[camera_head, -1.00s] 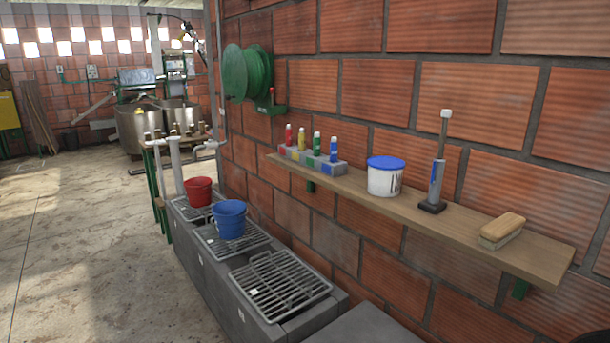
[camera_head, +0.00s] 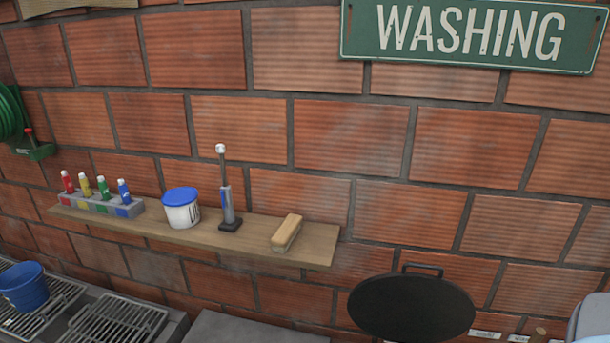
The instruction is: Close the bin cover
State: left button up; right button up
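A black oval panel with a loop handle on top, which looks like the bin cover (camera_head: 412,308), stands raised in front of the brick wall at the bottom right. Its lower edge is cut off by the frame, and no bin body shows below it. Neither of my grippers is in view.
A wooden shelf (camera_head: 300,247) on the wall holds a white tub with a blue lid (camera_head: 182,208), an upright tool (camera_head: 228,195), a brush (camera_head: 286,233) and several coloured bottles. Metal grates (camera_head: 118,318) and a blue bucket (camera_head: 24,288) are lower left. A pale rounded object (camera_head: 590,318) shows lower right.

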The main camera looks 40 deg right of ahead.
aim_at(402, 307)
jog(key=z, duration=1.95)
